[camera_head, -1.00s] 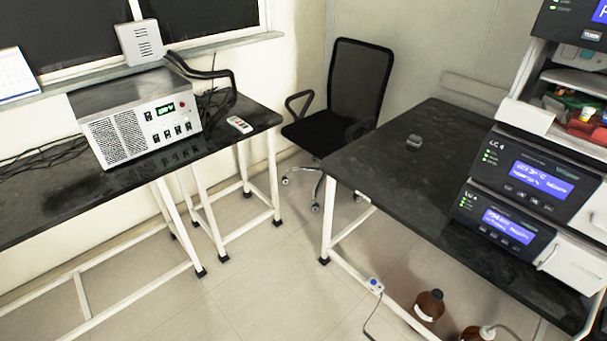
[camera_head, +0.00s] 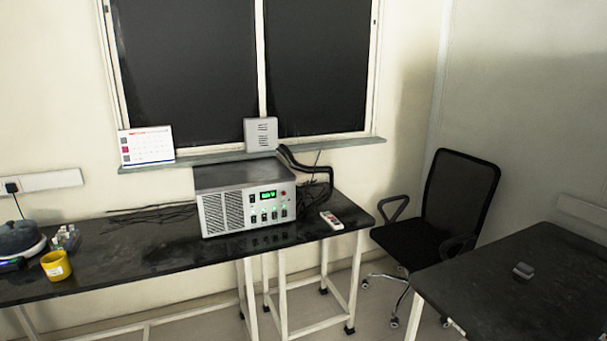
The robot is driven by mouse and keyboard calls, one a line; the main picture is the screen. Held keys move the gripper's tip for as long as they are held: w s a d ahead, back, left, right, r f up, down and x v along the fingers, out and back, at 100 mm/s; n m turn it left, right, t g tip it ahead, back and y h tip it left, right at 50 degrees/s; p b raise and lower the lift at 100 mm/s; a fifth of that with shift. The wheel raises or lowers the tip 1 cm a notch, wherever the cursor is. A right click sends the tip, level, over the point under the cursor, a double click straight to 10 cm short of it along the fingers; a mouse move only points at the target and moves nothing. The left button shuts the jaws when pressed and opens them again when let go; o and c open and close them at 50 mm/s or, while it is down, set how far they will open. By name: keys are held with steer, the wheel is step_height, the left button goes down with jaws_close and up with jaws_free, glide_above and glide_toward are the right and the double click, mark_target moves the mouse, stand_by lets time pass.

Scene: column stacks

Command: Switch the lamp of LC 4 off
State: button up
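The LC 4 stack and its lamp are not in view now. A grey metal box (camera_head: 246,199) stands on the black bench under the window. It has a lit green display, a red button and several switches on its front. I cannot read any label on it. My gripper is not in view.
A calendar (camera_head: 146,146) stands on the sill.

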jaws_close()
stand_by(1.2)
